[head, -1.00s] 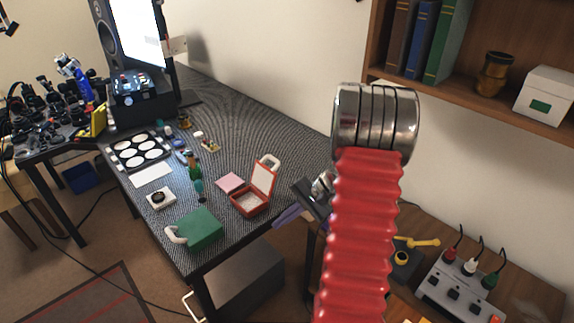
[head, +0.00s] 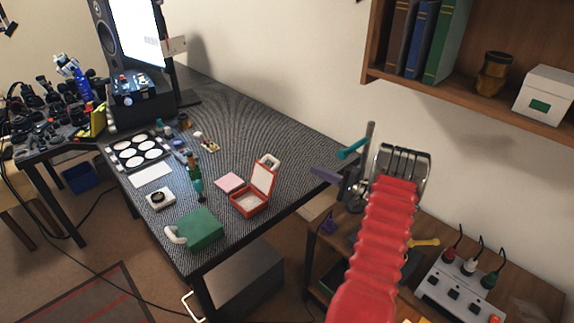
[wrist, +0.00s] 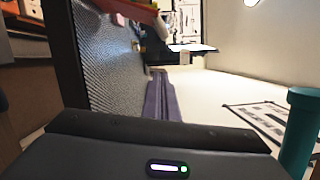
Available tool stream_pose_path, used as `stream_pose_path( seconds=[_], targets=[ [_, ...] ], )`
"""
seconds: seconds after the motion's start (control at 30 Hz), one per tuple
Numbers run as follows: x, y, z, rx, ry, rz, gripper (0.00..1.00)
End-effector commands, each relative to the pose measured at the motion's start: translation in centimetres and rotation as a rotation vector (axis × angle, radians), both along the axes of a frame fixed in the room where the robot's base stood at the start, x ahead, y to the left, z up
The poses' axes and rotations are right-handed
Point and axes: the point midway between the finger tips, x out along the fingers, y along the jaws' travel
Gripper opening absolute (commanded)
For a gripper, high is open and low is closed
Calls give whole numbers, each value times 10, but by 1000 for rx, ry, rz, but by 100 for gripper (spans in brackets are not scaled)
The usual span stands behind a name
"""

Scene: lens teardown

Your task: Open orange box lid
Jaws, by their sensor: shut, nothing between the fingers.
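The orange-red box (head: 247,206) sits near the right edge of the dark patterned desk. Its lid (head: 263,177) stands raised at the back, showing a pale inner face, so the box is open. The lower part is open toward the top with a light inside. My gripper (head: 318,172) has purple fingers and is right of the box, beyond the desk's right edge and apart from the lid. In the wrist view the fingers (wrist: 158,98) are together and empty. A red-orange edge at the top of that view (wrist: 125,8) is probably the box, partly cut off.
A pink pad (head: 229,182) lies left of the box. A green case (head: 203,231) with a white handle is in front. A white roll (head: 270,161) lies behind the lid. The wall and shelf (head: 470,105) are to the right, above a lower wooden bench (head: 535,285).

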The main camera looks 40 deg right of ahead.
Motion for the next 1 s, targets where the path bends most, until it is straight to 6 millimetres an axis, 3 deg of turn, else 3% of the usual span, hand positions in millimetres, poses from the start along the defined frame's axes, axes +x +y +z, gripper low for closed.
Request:
stream_pose_path(
  seconds=[0.47, 1.0],
  targets=[
    [6, 3, 0, -5, -1, 3, 0],
    [74, 21, 3, -4, 0, 5, 0]
  ],
)
